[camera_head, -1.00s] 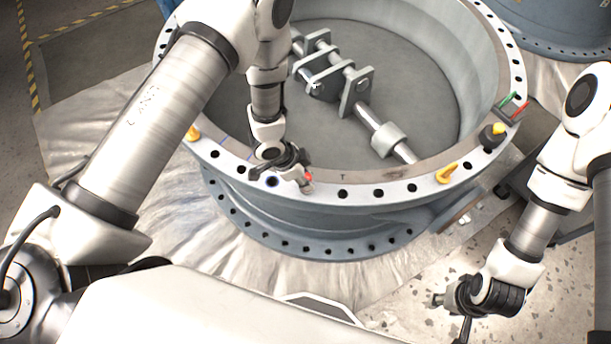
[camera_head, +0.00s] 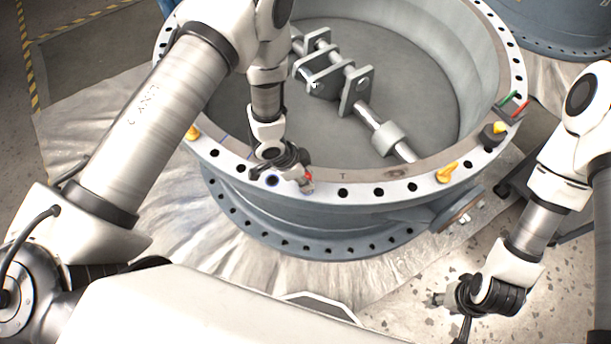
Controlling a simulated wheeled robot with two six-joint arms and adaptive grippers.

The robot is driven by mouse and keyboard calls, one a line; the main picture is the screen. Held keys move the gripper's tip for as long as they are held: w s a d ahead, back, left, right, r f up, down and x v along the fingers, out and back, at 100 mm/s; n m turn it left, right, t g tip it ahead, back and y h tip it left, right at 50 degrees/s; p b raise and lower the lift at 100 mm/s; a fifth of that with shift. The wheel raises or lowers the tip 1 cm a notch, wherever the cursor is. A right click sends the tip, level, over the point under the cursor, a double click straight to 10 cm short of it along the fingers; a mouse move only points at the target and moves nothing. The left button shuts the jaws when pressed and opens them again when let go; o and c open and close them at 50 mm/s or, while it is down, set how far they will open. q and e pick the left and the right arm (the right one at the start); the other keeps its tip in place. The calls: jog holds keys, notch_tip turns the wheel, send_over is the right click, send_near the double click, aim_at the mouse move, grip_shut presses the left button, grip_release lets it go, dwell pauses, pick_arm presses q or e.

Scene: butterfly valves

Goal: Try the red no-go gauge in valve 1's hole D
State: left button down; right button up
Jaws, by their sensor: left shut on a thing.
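The large grey valve ring (camera_head: 420,187) has a flange with a row of dark bolt holes. My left gripper (camera_head: 303,181) is at the front of the flange, shut on the red no-go gauge (camera_head: 309,175). Only a small red part of the gauge shows, with a grey part near the fingers. The gripper hides the flange beneath it, so I cannot tell whether the gauge is in a hole. My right gripper (camera_head: 450,304) hangs low at the right, away from the valve.
Yellow pieces sit on the flange at the left (camera_head: 193,132) and right (camera_head: 447,172). A dark block with a yellow top (camera_head: 495,132) and a small holder with red and green bars (camera_head: 515,106) stand at the right. A second blue valve (camera_head: 560,30) is behind.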

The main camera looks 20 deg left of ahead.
pick_arm(q)
jog(key=shift+r, duration=0.1)
notch_tip(320, 180, up, 7)
jog(key=p, duration=0.6)
jog(key=shift+f, duration=0.2)
jog(key=shift+f, duration=0.1)
dwell(0.3)
